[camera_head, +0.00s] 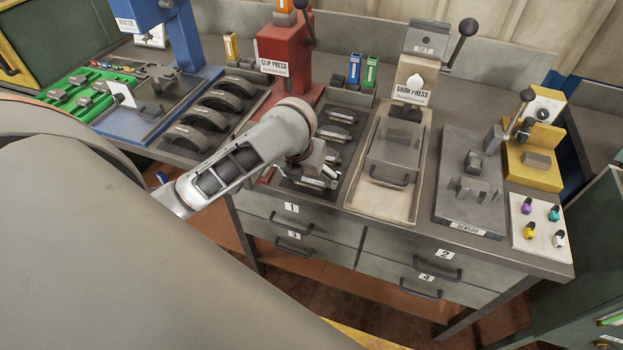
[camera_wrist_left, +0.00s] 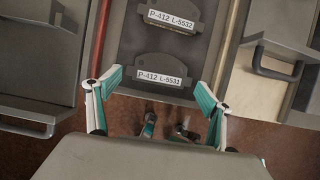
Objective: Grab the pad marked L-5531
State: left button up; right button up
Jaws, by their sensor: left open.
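The dark pad marked L-5531 (camera_wrist_left: 160,65) lies nearest the front in a dark tray (camera_wrist_left: 118,62) in the left wrist view. Its white label reads "P-412 L-5531". My left gripper (camera_wrist_left: 158,88) is open, its green-lined fingertips left and right of the pad's near end, with nothing held. Whether they touch it cannot be told. In the head view my left gripper (camera_head: 312,178) hangs over the front of the tray and partly hides the nearest pad. My right gripper is not in view.
A pad marked L-5532 (camera_wrist_left: 172,16) lies just behind. Curved brake shoes (camera_head: 212,118) sit to the left beside the red clip press (camera_head: 284,62). The shim press (camera_head: 408,85) and its handled fixture (camera_head: 392,160) stand close on the right. Drawers (camera_head: 300,240) are below.

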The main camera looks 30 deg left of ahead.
pick_arm(q)
jog(key=shift+x, duration=0.8)
jog(key=shift+c, duration=0.5)
jog(key=shift+r, duration=0.1)
jog(key=c, duration=0.9)
jog(key=shift+o, duration=0.2)
jog(key=shift+w, duration=0.1)
jog(key=shift+r, duration=0.15)
